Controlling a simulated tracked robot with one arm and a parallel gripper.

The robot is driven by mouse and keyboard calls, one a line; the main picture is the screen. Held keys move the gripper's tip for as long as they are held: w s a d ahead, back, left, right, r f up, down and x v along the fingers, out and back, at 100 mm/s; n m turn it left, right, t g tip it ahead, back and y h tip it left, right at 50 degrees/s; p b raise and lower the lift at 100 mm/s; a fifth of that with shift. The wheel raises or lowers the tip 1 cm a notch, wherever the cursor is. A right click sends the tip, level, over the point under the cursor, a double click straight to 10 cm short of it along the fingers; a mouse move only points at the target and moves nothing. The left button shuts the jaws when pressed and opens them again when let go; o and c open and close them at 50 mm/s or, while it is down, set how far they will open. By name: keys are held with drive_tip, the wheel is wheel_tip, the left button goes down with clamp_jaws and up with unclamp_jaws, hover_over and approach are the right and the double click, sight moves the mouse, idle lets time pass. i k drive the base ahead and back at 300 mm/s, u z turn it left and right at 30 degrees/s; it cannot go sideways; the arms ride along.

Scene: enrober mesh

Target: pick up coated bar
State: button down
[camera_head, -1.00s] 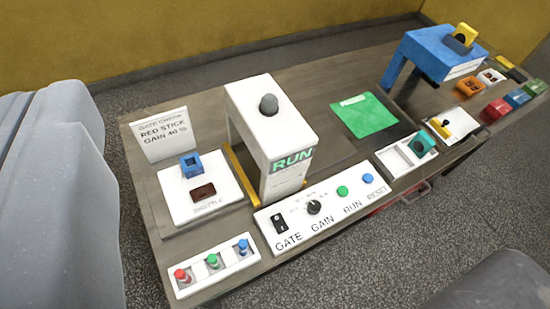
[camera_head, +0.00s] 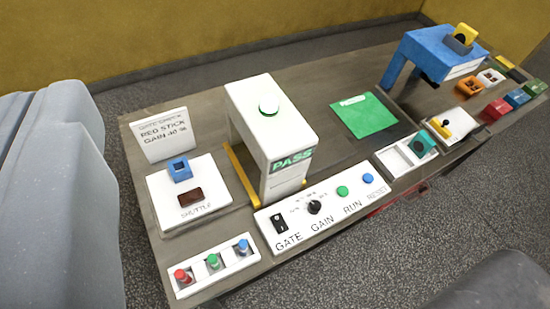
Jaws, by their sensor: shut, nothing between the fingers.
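A small dark brown bar (camera_head: 190,197) lies on the white shuttle plate (camera_head: 210,211) at the left of the bench. A blue open-topped block (camera_head: 180,168) stands on the same plate just behind the bar. I take this brown bar for the coated bar; its coating is too small to judge. My gripper is not in this view, and nothing touches the bar.
The white gate (camera_head: 276,125), with a green lamp and a PASS sign, stands right of the shuttle. A control panel (camera_head: 322,213) and coloured sticks in a white holder (camera_head: 216,270) line the front. A green mat (camera_head: 363,116) and blue arch (camera_head: 440,50) are farther right.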

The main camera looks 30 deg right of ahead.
sight(188, 198)
drive_tip(key=u, duration=0.35)
drive_tip(key=k, duration=0.9)
drive_tip(key=z, duration=0.8)
drive_tip(key=i, duration=0.5)
drive_tip(key=u, duration=0.1)
